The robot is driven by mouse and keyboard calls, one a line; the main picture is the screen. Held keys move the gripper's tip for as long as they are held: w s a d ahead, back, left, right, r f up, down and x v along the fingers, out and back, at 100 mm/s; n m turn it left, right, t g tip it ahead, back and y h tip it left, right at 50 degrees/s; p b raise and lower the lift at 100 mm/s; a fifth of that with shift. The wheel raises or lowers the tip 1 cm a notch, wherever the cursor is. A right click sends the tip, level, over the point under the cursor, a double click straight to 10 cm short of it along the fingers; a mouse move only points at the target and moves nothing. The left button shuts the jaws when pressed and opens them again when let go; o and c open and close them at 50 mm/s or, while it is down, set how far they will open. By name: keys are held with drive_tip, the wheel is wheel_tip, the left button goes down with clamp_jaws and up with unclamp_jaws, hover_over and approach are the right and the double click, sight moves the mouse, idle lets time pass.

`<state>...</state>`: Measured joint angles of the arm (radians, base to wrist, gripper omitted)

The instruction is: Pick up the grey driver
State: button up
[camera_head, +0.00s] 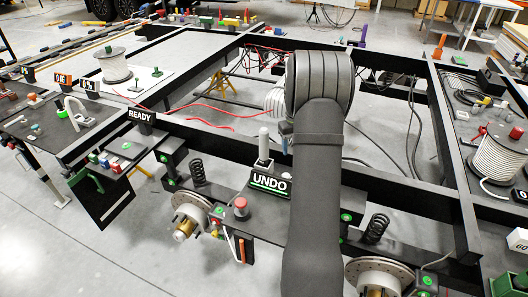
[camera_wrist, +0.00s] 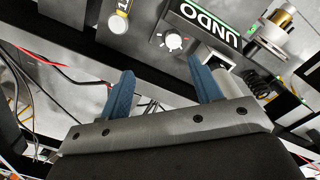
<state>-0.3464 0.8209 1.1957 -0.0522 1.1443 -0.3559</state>
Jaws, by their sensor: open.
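A light grey upright cylinder (camera_head: 264,143), which looks like the grey driver, stands just behind the UNDO sign in the head view. In the wrist view a pale grey cylinder (camera_wrist: 229,80), seemingly the same one, is partly hidden behind the right blue finger. My gripper (camera_wrist: 160,88) is open, with its two blue fingers apart and nothing visible held between them. The cylinder appears beside the right finger, not between the fingers; I cannot tell whether they touch. In the head view my arm hides most of the gripper.
The UNDO sign (camera_head: 269,183) is close in front of the cylinder. A red-topped button (camera_head: 241,207) and a brake hub (camera_head: 190,213) are nearby. Black chassis beams (camera_head: 215,138) surround open gaps with red and black cables. A white knob (camera_wrist: 172,41) shows in the wrist view.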

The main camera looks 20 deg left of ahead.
drive_tip(key=s+a+f+t+y, duration=0.1)
drive_tip(key=a+f, duration=0.1)
drive_tip(key=a, duration=0.1)
drive_tip(key=s+a+f+t+y, duration=0.1)
drive_tip(key=s+a+f, duration=0.1)
drive_tip(key=a+f, duration=0.1)
drive_tip(key=s+a+f+m+t+y, duration=0.1)
drive_tip(key=s+a+f, duration=0.1)
drive_tip(key=a, duration=0.1)
drive_tip(key=shift+a+f+t+y, duration=0.2)
drive_tip(key=shift+f+t+y, duration=0.1)
drive_tip(key=shift+t, duration=0.1)
drive_tip(key=s+a+m+t+y, duration=0.2)
drive_tip(key=s+a+m+t, duration=0.1)
drive_tip(key=a+t, duration=0.25)
drive_tip(key=m+t+h, duration=0.4)
drive_tip(key=t+h, duration=0.1)
drive_tip(key=t, duration=0.4)
approach(262, 138)
drive_tip(key=w, duration=0.6)
drive_tip(key=shift+w+d+r, duration=0.1)
drive_tip(key=shift+w+r, duration=0.1)
drive_tip(key=shift+r, duration=0.2)
drive_tip(key=shift+w+f, duration=0.15)
drive_tip(key=shift+w, duration=1.2)
drive_tip(key=shift+w+f, duration=0.1)
drive_tip(key=shift+w, duration=1.3)
drive_tip(key=shift+c, duration=0.2)
clamp_jaws()
